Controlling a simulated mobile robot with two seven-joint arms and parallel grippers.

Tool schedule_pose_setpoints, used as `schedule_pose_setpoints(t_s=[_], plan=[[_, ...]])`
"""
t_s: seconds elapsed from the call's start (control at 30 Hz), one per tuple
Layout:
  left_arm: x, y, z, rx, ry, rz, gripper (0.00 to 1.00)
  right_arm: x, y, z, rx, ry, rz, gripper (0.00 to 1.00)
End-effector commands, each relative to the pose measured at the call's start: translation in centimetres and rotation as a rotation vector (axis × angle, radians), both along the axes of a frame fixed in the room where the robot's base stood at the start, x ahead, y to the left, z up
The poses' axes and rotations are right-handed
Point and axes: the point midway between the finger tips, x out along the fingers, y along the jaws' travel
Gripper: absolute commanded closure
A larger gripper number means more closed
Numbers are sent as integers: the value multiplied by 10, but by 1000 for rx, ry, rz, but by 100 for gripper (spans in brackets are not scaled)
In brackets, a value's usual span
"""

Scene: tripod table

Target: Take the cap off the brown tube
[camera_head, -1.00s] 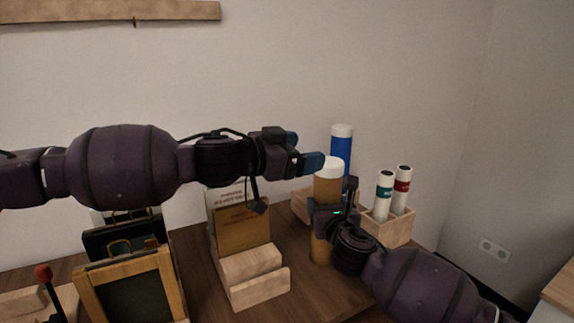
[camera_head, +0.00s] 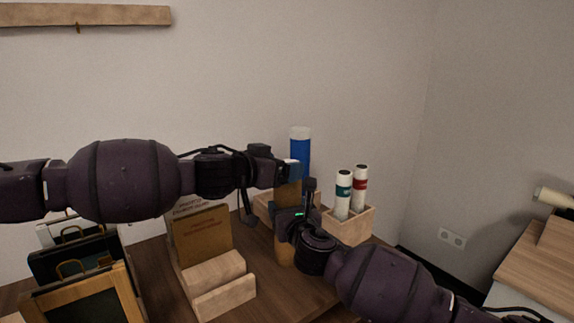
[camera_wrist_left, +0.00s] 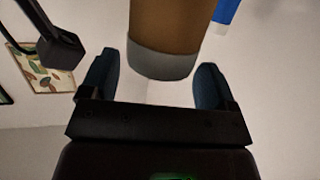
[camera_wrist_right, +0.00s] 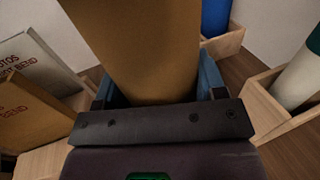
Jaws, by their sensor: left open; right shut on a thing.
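The brown tube (camera_head: 284,252) stands roughly upright at the table's right part. My right gripper (camera_head: 297,214) is shut around its body, and the tube also fills the right wrist view (camera_wrist_right: 140,45). The pale cap (camera_wrist_left: 162,65) on the tube's end shows in the left wrist view. My left gripper (camera_wrist_left: 155,85) is open, with one finger on each side of the cap and a visible gap on both sides.
A blue tube (camera_head: 301,143) with a white cap stands behind. Two white tubes (camera_head: 343,190) stand in a wooden box (camera_head: 352,228) to the right. A card holder (camera_head: 218,278) and framed boards (camera_head: 88,285) are at the left. A side table (camera_head: 545,265) is far right.

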Motion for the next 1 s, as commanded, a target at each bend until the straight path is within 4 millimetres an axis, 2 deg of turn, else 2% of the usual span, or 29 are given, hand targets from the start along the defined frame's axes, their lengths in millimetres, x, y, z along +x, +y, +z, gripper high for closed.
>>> schedule_pose_setpoints(t_s=[0.2,0.6,0.9,1.0], plan=[[15,-14,-4,0,0,-1,19,0,0,0,0,1,-1,78],[19,-17,-5,0,0,0,19,0,0,0,0,1,-1,78],[19,-17,-5,0,0,0,61,0,0,-1,0,1,-1,78],[19,-17,-5,0,0,0,61,0,0,-1,0,1,-1,78]])
